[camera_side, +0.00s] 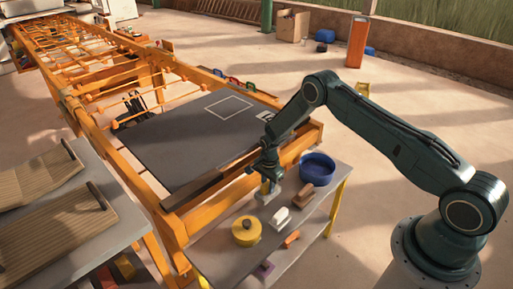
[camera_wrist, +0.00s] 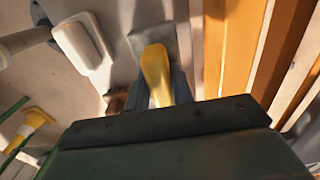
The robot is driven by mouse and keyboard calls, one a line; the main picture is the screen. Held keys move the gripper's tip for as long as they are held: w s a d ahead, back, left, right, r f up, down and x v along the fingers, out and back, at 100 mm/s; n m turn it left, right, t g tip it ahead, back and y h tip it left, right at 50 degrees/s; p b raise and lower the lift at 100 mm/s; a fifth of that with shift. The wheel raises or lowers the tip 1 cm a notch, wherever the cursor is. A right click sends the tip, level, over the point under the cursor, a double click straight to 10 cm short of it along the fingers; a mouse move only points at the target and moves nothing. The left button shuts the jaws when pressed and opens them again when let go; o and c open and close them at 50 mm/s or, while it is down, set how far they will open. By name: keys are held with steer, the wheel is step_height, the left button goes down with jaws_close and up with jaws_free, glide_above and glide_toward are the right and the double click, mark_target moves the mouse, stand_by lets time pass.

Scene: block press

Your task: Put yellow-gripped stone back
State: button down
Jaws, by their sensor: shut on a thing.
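The yellow-gripped stone shows in the wrist view as a yellow handle (camera_wrist: 155,72) on a grey block (camera_wrist: 150,37). My gripper (camera_wrist: 163,92) is shut on the yellow handle, with one dark finger on each side. I cannot tell whether the stone touches the table. The fingers hide part of the handle.
On the side table are a yellow round tin (camera_side: 246,231), a white block (camera_side: 279,218), a brown block (camera_side: 303,196), a blue bowl (camera_side: 317,168) and an orange piece (camera_side: 291,238). The orange frame (camera_side: 208,208) with a dark slab (camera_side: 205,140) borders it behind.

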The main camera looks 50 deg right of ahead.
mark_target(268, 182)
steer(key=shift+f, duration=1.6)
steer(key=shift+f, duration=0.15)
steer(key=c, duration=1.2)
jaws_free()
steer(key=shift+r, duration=6.1)
